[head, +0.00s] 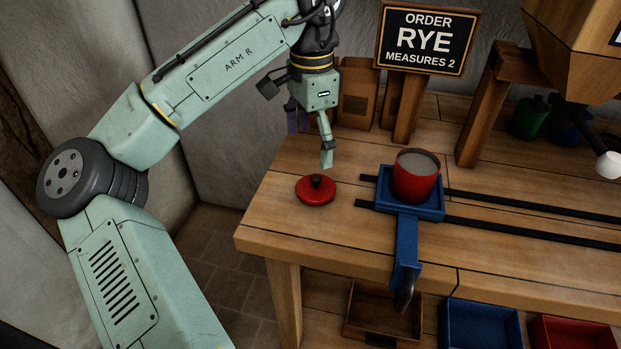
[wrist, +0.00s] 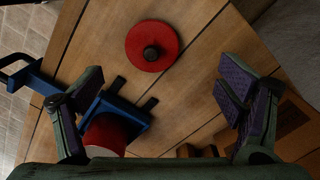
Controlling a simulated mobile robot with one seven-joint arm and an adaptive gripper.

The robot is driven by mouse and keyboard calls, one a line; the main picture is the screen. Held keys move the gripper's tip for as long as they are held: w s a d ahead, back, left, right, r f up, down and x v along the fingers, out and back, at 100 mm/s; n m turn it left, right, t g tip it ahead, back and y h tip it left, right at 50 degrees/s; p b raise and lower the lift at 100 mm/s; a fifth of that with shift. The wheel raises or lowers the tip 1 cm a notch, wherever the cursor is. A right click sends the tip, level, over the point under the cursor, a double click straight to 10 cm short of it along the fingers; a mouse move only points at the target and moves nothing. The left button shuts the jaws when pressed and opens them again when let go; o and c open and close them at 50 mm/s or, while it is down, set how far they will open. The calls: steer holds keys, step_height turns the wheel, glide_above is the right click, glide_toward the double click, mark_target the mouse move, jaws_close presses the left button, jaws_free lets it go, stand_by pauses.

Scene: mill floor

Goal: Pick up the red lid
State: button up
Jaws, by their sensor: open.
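The red lid (head: 316,191), a flat disc with a dark knob, lies on the wooden bench near its left end. In the wrist view the lid (wrist: 152,46) lies ahead of the fingers, between their lines, with its knob facing me. My gripper (head: 327,163) is above the lid and apart from it in the head view. In the wrist view my gripper (wrist: 158,105) is open and empty, its two fingers wide apart. A red cup (head: 416,178) with pale grey contents stands upright in a blue sliding tray (head: 437,207) right of the lid.
Two dark rails (head: 535,207) run right from the blue tray. A sign (head: 427,41) reading "ORDER RYE MEASURES 2" stands behind on a wooden post. Brown bags (head: 357,95) stand at the back. A green container (head: 529,117) is at right. Bench wood around the lid is clear.

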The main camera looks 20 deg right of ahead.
mark_target(313, 178)
steer(key=f, duration=0.3)
steer(key=s+f+p, duration=0.1)
steer(key=f, duration=0.5)
steer(key=shift+s+f+p, duration=0.15)
steer(key=shift+f+p, duration=0.05)
steer(key=shift+p, duration=0.15)
steer(key=c, duration=1.1)
